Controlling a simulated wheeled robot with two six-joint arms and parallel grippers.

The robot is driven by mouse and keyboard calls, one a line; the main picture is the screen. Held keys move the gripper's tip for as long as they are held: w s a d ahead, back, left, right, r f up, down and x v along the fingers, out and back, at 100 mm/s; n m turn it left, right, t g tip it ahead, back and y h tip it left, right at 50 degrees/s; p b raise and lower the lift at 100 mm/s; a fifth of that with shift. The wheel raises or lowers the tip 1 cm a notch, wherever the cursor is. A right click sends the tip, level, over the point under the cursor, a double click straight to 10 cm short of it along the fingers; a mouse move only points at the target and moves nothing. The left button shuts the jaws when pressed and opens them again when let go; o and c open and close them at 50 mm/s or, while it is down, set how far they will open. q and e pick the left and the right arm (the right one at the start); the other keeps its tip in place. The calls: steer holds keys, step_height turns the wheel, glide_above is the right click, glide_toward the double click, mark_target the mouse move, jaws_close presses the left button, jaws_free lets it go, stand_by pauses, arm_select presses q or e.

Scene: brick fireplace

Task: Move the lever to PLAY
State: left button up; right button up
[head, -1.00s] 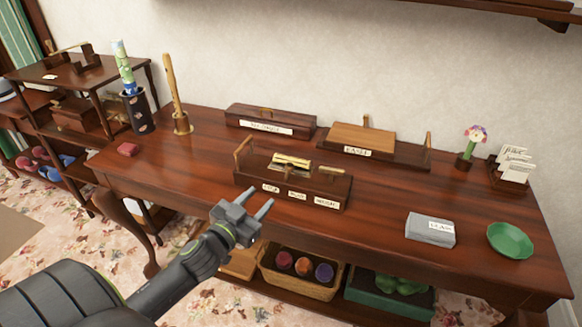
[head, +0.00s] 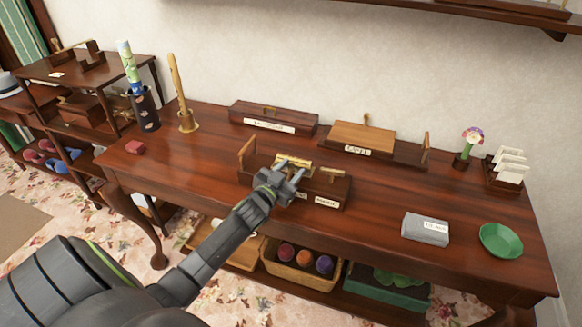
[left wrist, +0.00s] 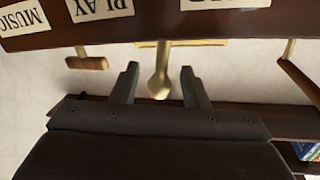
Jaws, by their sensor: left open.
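A dark wooden box (head: 322,187) with paper labels stands near the table's front edge. In the left wrist view, upside down, its labels read PLAY (left wrist: 100,8), MUSIC (left wrist: 32,17) and a cut-off third. A brass lever with a rounded end (left wrist: 160,82) projects from the box between the PLAY label and the cut-off one. My left gripper (head: 287,176) is open at the box's front, covering part of it in the head view. In the left wrist view its fingers (left wrist: 160,90) are on either side of the lever, with gaps showing. My right gripper is out of view.
The box also has a brass plate (head: 294,162) and a small crank (head: 332,173). Behind stand a long box (head: 272,117) and a tan-topped box (head: 362,137). A grey block (head: 425,230) and green dish (head: 501,240) lie right.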

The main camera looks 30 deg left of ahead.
arm_select(q)
steer(key=shift+w, duration=0.2)
jaws_close()
steer(key=shift+d+r+m+p, duration=0.2)
steer(key=shift+m+p, duration=0.4)
steer(key=shift+p, duration=0.55)
steer(key=shift+w+d+f+m+g+p, duration=0.1)
steer(key=shift+d+f+m+g+p, duration=0.2)
steer(key=shift+m+p, duration=0.3)
steer(key=shift+f, duration=0.1)
jaws_free()
